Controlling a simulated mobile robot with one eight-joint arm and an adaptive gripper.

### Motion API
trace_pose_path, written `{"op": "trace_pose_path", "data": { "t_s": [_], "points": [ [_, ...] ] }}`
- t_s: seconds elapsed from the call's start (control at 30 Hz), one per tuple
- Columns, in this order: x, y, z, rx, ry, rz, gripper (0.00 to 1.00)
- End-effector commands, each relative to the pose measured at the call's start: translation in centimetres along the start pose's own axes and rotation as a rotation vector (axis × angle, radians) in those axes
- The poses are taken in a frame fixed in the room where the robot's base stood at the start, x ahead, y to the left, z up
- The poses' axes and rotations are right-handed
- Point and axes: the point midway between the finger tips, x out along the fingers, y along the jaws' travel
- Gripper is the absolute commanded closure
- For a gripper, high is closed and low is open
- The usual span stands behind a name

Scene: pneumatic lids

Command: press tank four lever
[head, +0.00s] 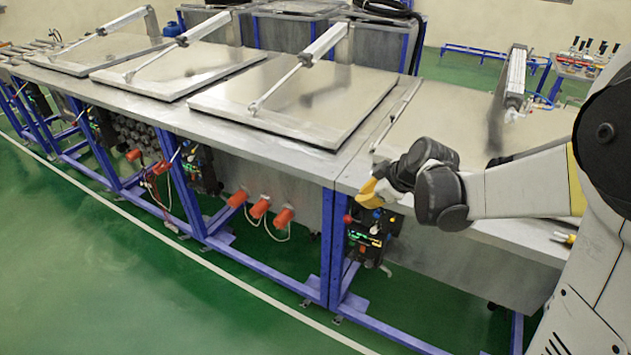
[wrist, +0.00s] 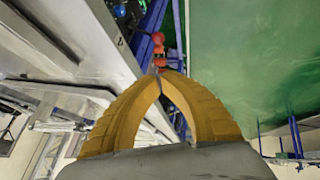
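My gripper (head: 368,194) hangs at the front edge of the metal bench, just above and right of a red knob (head: 347,219) on a control panel (head: 368,238). In the wrist view the yellow fingers of my gripper (wrist: 159,76) curve together and meet at their tips, with nothing seen between them. Red round knobs (wrist: 158,50) show just beyond the tips; whether the tips touch them I cannot tell. The panel has small green lights and lies below the bench top. No tank number is readable. A lever separate from the knobs cannot be made out.
A flat metal lid (head: 295,98) with a pneumatic cylinder (head: 325,40) lies left of my arm. Two similar lids are farther left. Orange plugs (head: 260,207) stick out from the bench front. Blue frame legs (head: 330,250) stand below; the green floor (head: 130,260) in front is clear.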

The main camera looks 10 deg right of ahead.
Motion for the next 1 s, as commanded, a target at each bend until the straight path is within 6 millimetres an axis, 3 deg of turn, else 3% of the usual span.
{"op": "trace_pose_path", "data": {
  "t_s": [0.57,0.77,1.0],
  "points": [
    [1.3,0.6,0.1,-0.041,0.012,-0.006,1.00],
    [4.3,0.5,0.2,-0.041,0.012,-0.006,1.00],
    [9.6,0.4,0.1,-0.041,0.013,-0.006,1.00]
  ]
}}
